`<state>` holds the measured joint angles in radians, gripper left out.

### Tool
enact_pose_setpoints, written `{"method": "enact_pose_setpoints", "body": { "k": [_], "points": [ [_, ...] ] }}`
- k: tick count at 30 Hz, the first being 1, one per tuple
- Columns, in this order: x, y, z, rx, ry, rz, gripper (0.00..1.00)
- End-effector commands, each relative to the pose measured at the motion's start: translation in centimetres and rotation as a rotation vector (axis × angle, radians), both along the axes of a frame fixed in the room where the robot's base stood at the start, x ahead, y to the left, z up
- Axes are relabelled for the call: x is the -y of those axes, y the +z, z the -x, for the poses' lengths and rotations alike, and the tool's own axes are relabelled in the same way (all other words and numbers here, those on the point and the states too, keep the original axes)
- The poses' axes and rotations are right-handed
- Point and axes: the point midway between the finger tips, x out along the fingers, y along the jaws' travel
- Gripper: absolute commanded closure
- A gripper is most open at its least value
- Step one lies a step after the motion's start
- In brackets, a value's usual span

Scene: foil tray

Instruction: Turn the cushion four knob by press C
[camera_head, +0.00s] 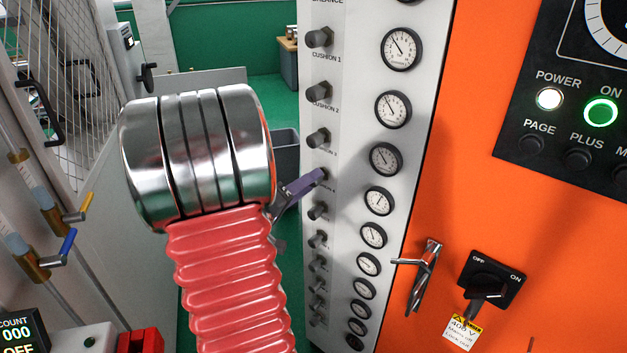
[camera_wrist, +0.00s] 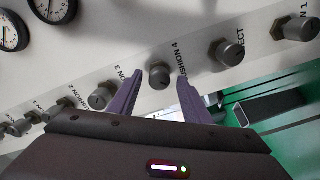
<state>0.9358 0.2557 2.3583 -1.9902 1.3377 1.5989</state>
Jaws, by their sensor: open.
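The cushion four knob (camera_wrist: 159,75) is a dark grey round knob on the pale panel, with the CUSHION 4 label beside it in the wrist view. My gripper (camera_wrist: 161,79) is open, with one purple finger on each side of this knob. I cannot tell whether either finger touches it. In the head view my gripper (camera_head: 318,175) reaches the knob column from the left. There a purple finger and the wrist hide part of that area.
Neighbouring knobs stand close on both sides, one by the left finger (camera_wrist: 101,97) and one to the right (camera_wrist: 230,53). A column of round gauges (camera_head: 385,158) runs beside the knobs. An orange cabinet (camera_head: 470,210) with a rotary switch (camera_head: 487,287) stands right.

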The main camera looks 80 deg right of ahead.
Motion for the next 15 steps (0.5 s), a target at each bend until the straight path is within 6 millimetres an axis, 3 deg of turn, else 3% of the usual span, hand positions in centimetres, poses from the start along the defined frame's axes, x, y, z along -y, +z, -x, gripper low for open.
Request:
{"method": "enact_pose_setpoints", "body": {
  "k": [6,15],
  "points": [
    [1.9,0.0,1.0,0.001,-0.003,0.000,0.56],
    [2.3,0.0,1.2,0.000,-0.001,0.000,0.56]
  ]
}}
